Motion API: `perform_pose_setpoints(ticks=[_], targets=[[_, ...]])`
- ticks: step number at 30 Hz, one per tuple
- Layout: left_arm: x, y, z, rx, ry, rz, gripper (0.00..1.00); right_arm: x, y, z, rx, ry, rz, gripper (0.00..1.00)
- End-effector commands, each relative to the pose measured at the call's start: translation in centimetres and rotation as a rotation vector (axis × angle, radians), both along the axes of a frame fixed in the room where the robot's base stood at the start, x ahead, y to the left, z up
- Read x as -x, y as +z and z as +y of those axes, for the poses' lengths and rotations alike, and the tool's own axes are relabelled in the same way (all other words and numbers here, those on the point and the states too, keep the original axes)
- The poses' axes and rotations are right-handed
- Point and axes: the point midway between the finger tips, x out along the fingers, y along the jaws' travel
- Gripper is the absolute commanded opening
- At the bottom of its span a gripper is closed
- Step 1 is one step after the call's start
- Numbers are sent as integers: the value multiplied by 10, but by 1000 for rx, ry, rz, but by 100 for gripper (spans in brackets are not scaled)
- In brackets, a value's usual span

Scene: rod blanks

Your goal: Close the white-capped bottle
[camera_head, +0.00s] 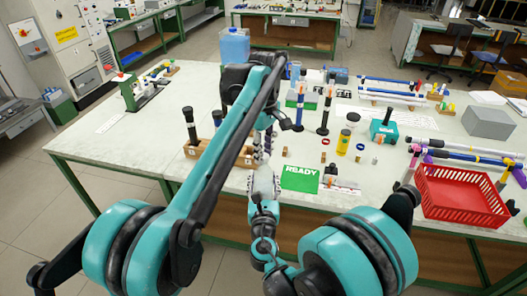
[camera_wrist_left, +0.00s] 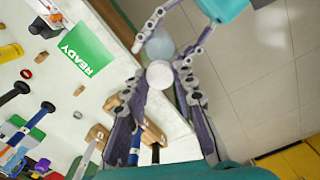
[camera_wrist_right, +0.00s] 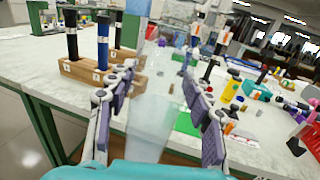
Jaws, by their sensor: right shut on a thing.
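A round white cap (camera_wrist_left: 160,74) shows between the fingers of my left gripper (camera_wrist_left: 161,85) in the left wrist view. These fingers are spread with a gap around it. A translucent bottle (camera_wrist_right: 150,125) is between the fingers of my right gripper (camera_wrist_right: 160,100), which is shut on it; its pale body also shows in the left wrist view (camera_wrist_left: 160,46). I cannot tell how the cap sits on the bottle. In the head view my left gripper (camera_head: 262,146) points down above my right gripper (camera_head: 262,190), over the table's front edge.
A wooden block (camera_wrist_right: 125,58) with dark and blue rods stands near the table's left front. A green READY card (camera_head: 300,178) lies to the right of my grippers. A red basket (camera_head: 458,195) is at the right front. Bottles and several rods crowd the middle.

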Motion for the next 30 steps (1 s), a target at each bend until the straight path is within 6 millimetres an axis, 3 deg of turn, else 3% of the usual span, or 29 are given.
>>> perform_pose_setpoints(ticks=[5, 8, 24, 30], targets=[[0, 0, 0, 0, -48, 0, 0, 0, 0, 0, 1, 0, 0, 0], [0, 0, 0, 1, -197, 0, 0, 0, 0, 0, 1, 0, 0, 0], [-1, -1, 0, 3, -1507, -1, 0, 0, 0, 0, 1, 0, 0, 0], [-1, -1, 0, 4, -1883, -1, 0, 0, 0, 0, 1, 0, 0, 0]])
